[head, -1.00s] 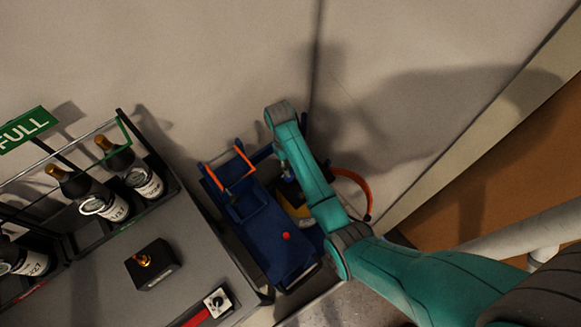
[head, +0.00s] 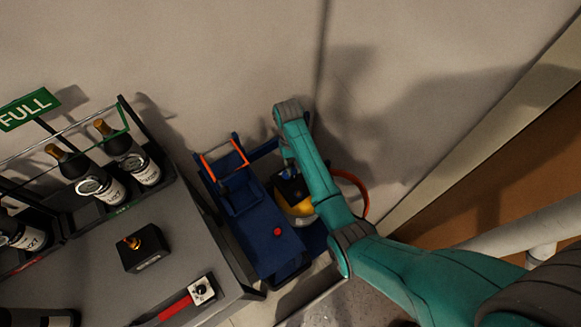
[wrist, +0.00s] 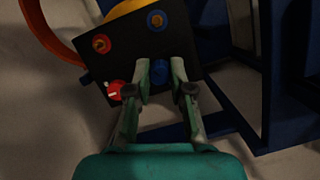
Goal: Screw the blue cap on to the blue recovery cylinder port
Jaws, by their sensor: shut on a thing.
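The blue cap (wrist: 160,72) is between my fingertips, and my gripper (wrist: 159,66) is shut on it in the wrist view. It is over the lower part of a black block; I cannot tell whether it touches the face. A blue-ringed port with a brass centre (wrist: 157,20) shows above the cap on the block. A red-ringed brass port (wrist: 101,43) is at upper left, and a red knob with a white mark (wrist: 114,90) at lower left. In the head view the block sits by a yellow cylinder top (head: 297,208), and my arm hides most of my gripper.
A blue cart (head: 262,232) with an orange handle and red button stands left of my arm. An orange hose (head: 358,185) curves at the right. A grey bench (head: 95,265) holds bottles, a black box (head: 142,248) and a switch. The wall is close behind.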

